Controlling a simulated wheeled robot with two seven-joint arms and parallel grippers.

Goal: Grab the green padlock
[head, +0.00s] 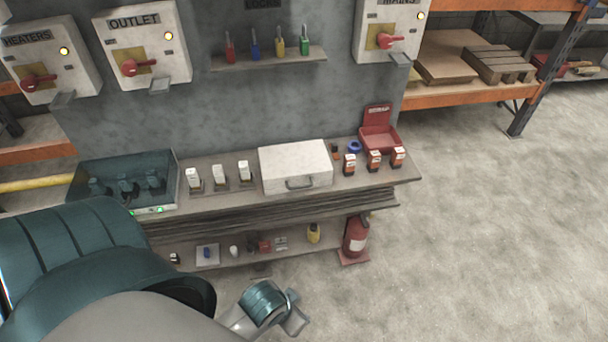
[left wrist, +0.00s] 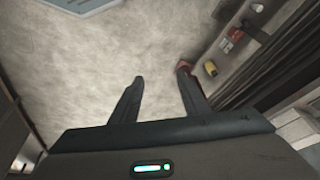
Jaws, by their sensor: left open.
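The green padlock (head: 304,46) stands on the small wall shelf (head: 268,59) in the head view, at the right end of a row with a yellow padlock (head: 279,46), a blue padlock (head: 255,51) and a red padlock (head: 230,53). My left arm comes in at the bottom left of the head view, far below and apart from the padlocks. In the left wrist view my left gripper (left wrist: 161,80) is open and empty, with bare floor between its fingers. The green padlock is not in the left wrist view. My right gripper is not in view.
Switch boxes hang on both sides of the shelf. Floor at right is clear.

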